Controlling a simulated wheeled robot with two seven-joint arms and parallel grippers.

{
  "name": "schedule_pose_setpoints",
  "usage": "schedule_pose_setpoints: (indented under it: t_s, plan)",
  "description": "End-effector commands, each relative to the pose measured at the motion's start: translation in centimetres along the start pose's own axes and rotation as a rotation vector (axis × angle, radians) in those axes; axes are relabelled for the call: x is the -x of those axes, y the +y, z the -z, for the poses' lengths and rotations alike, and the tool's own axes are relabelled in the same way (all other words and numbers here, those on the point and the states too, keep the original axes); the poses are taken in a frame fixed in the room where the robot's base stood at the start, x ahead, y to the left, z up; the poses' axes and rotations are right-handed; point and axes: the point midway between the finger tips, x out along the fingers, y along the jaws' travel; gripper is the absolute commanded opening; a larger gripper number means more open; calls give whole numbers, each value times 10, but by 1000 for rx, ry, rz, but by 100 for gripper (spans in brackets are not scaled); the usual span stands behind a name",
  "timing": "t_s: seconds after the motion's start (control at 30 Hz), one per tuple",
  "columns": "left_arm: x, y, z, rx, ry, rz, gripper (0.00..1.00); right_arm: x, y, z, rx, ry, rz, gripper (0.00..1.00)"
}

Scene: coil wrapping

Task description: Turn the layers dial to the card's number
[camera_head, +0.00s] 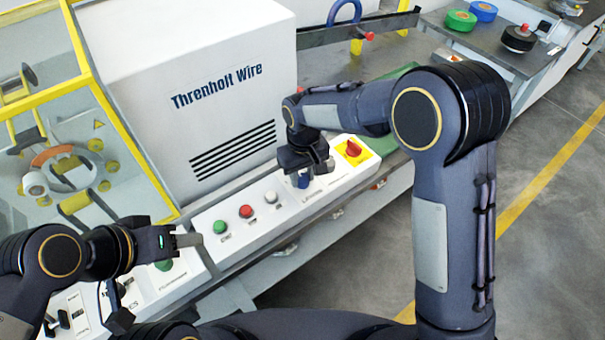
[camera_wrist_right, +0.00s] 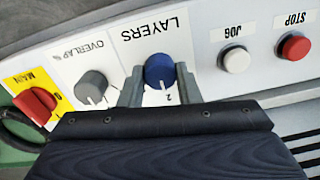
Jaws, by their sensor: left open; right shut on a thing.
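The blue layers dial (camera_wrist_right: 159,70) stands on the white control panel under the printed word LAYERS. My right gripper (camera_wrist_right: 160,88) has one finger on each side of it and is shut on it. A printed 2 shows beside the dial near the gripper; other marks are hidden by the gripper. In the head view a bit of the blue dial (camera_head: 303,182) shows below my right gripper (camera_head: 318,168). My left gripper (camera_head: 190,240) is open and empty above the panel at the left. I cannot make out the card with the number.
Beside the layers dial are a grey overlap knob (camera_wrist_right: 91,87), a red main switch (camera_wrist_right: 35,104), a white jog button (camera_wrist_right: 235,60) and a red stop button (camera_wrist_right: 296,46). A green button (camera_head: 220,227) is farther left. The machine housing (camera_head: 200,80) rises behind the panel.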

Motion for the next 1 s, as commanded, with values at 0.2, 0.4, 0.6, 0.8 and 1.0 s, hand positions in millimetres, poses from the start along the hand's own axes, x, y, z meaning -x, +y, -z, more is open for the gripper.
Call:
schedule_pose_setpoints:
  t_s: [0.2,0.4,0.6,0.8,1.0]
  plan:
    - [0,0,0,0,0,0,46,1,0,1,5,3,0,7]
    - [0,0,0,0,0,0,46,1,0,1,4,3,0,31]
    - [0,0,0,0,0,0,46,1,0,0,4,2,0,52]
    - [0,0,0,0,0,0,46,0,0,0,4,1,0,52]
    - [-1,0,0,0,0,0,46,17,0,1,4,4,1,52]
